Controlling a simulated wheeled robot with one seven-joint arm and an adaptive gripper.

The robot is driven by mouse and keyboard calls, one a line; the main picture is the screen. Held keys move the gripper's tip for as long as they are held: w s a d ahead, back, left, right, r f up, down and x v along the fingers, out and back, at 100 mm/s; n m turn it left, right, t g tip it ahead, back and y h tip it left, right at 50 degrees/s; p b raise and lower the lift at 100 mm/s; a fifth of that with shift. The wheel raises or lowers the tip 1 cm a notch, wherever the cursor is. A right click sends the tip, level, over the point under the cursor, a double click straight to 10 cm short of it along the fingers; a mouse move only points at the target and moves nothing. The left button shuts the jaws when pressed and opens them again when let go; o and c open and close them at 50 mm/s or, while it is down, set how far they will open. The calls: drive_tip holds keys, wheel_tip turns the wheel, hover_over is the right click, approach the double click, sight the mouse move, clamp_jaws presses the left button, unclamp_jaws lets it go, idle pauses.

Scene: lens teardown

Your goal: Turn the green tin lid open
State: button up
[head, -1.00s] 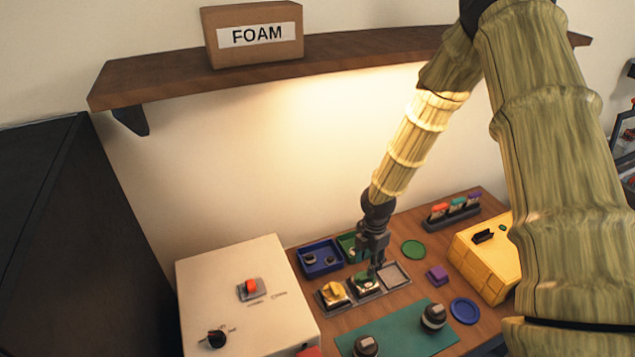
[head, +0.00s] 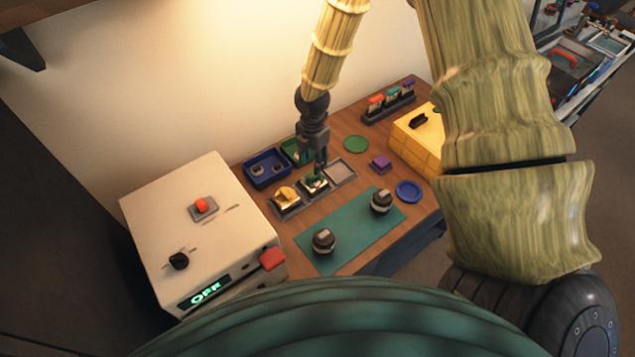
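My gripper (head: 319,172) points down over the middle compartment of a grey three-part tray (head: 326,192). A small item with green on top (head: 314,183) sits in that compartment, right under the fingertips. It may be the green tin, but it is too small to tell, and the fingers partly hide it. I cannot tell whether the fingers touch it or whether they are open or shut. A flat green disc (head: 356,144) lies on the table to the right, behind the tray. A green open bin (head: 291,149) is partly hidden behind my gripper.
A yellow item (head: 287,195) fills the tray's left compartment; the right one looks empty. Around are a blue bin (head: 265,171), purple block (head: 380,163), blue disc (head: 408,191), yellow case (head: 412,142) and white machine (head: 222,220). Two dark knobbed objects stand on a green mat (head: 345,255).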

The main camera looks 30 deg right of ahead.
drive_tip(key=shift+r, duration=3)
drive_tip(key=shift+f, duration=0.1)
